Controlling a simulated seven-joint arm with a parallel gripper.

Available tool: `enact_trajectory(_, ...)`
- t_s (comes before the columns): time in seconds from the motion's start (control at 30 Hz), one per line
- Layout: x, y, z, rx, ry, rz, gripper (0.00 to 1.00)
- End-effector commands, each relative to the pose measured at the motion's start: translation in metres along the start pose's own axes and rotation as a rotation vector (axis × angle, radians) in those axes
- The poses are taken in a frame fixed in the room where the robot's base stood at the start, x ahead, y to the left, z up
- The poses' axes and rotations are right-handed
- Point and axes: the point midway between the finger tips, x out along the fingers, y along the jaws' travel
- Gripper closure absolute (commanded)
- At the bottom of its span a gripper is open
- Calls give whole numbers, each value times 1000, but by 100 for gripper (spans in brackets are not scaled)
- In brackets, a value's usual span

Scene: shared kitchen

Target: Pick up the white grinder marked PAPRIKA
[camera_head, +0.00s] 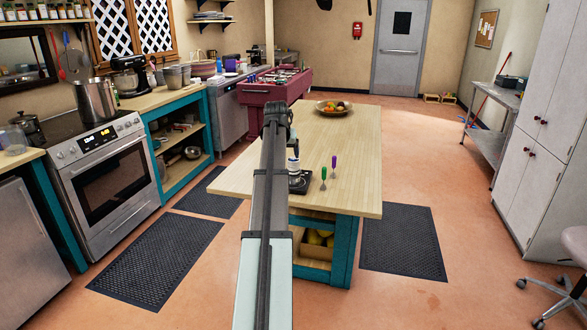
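My arm reaches forward over the wooden island table (345,130), and its far end bends down on the right side. A small white upright shape with a dark band (293,165) shows just right of my arm. It may be the white grinder or part of my wrist; I cannot tell which, and no PAPRIKA lettering is legible. Just below it is a dark shape that looks like my gripper (299,183), low over the tabletop. My arm hides part of this area. I cannot see the fingers clearly, or whether they hold anything.
A fruit bowl (333,107) sits at the table's far end. The table's right side is clear.

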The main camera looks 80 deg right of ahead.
Motion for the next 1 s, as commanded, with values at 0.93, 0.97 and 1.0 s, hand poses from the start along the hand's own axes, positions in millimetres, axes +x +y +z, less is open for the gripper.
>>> enact_trajectory(0.93, 5, 15, -42, 337, -150, 117, 18)
enact_trajectory(0.97, 10, 15, -41, 337, -149, 116, 18)
enact_trajectory(1.0, 17, 16, -40, 336, -149, 116, 18)
